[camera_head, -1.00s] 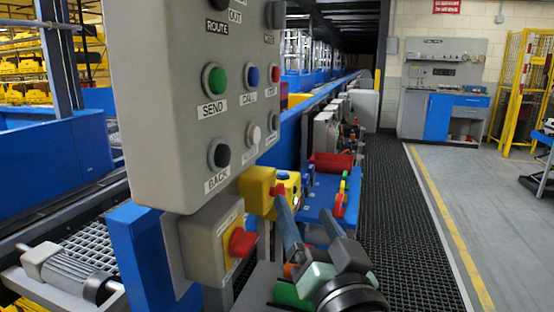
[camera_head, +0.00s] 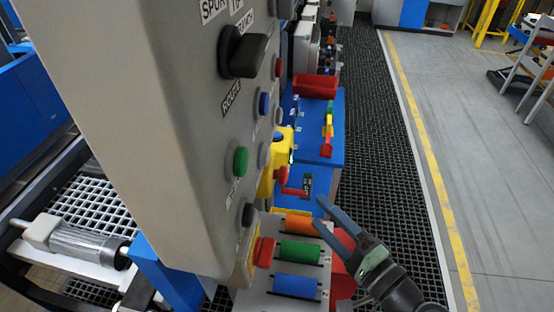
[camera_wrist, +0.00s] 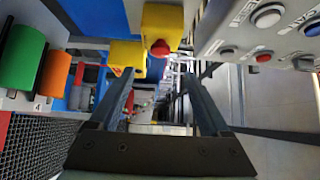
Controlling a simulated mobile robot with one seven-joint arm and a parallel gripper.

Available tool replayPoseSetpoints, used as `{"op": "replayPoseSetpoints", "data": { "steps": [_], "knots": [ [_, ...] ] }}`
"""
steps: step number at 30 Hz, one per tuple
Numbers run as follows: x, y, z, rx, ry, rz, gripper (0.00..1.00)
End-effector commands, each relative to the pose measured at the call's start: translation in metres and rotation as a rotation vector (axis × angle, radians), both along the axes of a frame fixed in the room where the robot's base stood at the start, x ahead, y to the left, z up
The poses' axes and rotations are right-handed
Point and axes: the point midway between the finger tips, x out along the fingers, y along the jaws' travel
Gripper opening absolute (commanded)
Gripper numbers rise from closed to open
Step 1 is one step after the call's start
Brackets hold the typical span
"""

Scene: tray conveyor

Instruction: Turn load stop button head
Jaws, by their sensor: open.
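A red mushroom button head (camera_head: 263,252) sticks out of a small box with a yellow plate at the foot of the grey control panel (camera_head: 150,130). A second red button head (camera_head: 280,173) sits on a yellow box just beyond it. I cannot read which one is labelled load stop. My gripper (camera_head: 316,212) is open and empty, right of both heads and apart from them. In the wrist view a red head (camera_wrist: 160,48) on a yellow box (camera_wrist: 163,22) shows ahead, between and above the open fingers (camera_wrist: 157,78).
The panel carries a black selector knob (camera_head: 243,52), a green button (camera_head: 240,160) and other buttons. Below my gripper's left are orange, green (camera_head: 299,251) and blue rollers. A blue unit (camera_head: 322,150) with a red bin stands beyond. The dark floor mat (camera_head: 385,140) on the right is clear.

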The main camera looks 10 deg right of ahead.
Motion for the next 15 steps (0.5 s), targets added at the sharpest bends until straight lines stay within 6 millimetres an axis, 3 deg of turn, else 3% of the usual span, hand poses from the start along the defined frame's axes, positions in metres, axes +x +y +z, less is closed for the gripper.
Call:
{"op": "replayPoseSetpoints", "data": {
  "steps": [15],
  "knots": [
    [0.092,0.039,0.002,-0.005,0.000,0.004,0.81]
  ]
}}
